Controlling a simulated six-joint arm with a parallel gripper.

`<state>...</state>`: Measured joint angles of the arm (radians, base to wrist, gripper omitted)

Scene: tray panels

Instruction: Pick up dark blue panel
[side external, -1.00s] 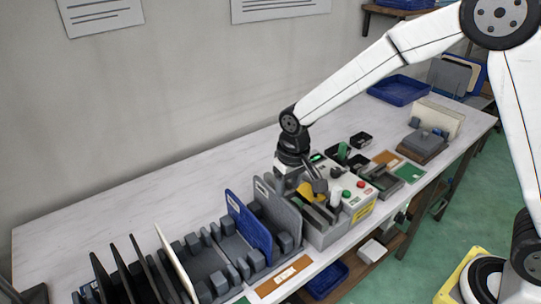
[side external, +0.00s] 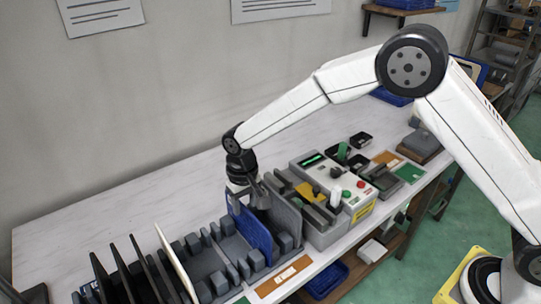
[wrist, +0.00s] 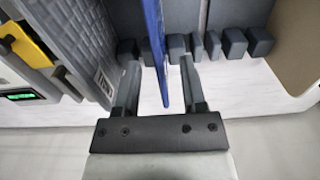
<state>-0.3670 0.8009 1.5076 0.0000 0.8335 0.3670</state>
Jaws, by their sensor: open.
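The dark blue panel (side external: 250,229) stands upright in a slot of the grey rack (side external: 205,262) in the side external view. In the wrist view the blue panel (wrist: 155,45) shows edge-on, between the two fingers of my gripper (wrist: 158,75). My gripper (side external: 250,202) is over the top of the panel in the side external view. Its fingers are open, one on each side of the panel, with a gap on both sides.
A grey panel (side external: 283,212) stands close beside the blue one. A white panel (side external: 177,262) and several black panels (side external: 122,270) stand to the left. A control box (side external: 340,183) with buttons and a yellow part is to the right. The table behind the rack is clear.

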